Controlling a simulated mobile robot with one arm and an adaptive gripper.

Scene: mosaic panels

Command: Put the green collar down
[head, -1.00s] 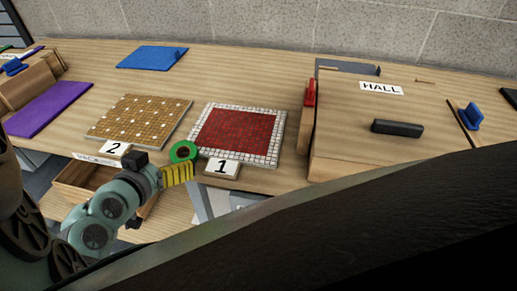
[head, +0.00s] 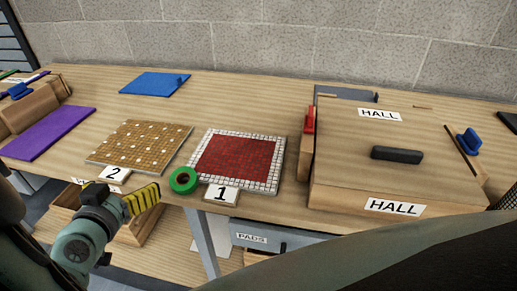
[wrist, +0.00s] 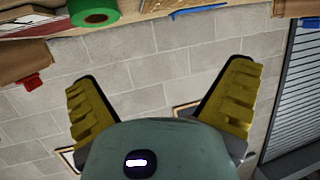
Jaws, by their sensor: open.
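The green collar (head: 184,180) is a thick ring with a dark centre. It rests on the wooden table near its front edge, between the number 2 and number 1 cards. In the wrist view it shows at the upper left (wrist: 94,12). My gripper (head: 144,197) has yellow ridged fingers and is just off the table's front edge, left of and nearer than the collar, apart from it. In the wrist view the fingers of my gripper (wrist: 160,95) are spread wide with nothing between them.
A red mosaic panel (head: 236,158) with card 1 (head: 221,194) lies right of the collar. A brown panel (head: 140,143) with card 2 (head: 114,174) lies to its left. A wooden HALL box (head: 350,180) stands at the right. An open wooden drawer or bin is below the table edge.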

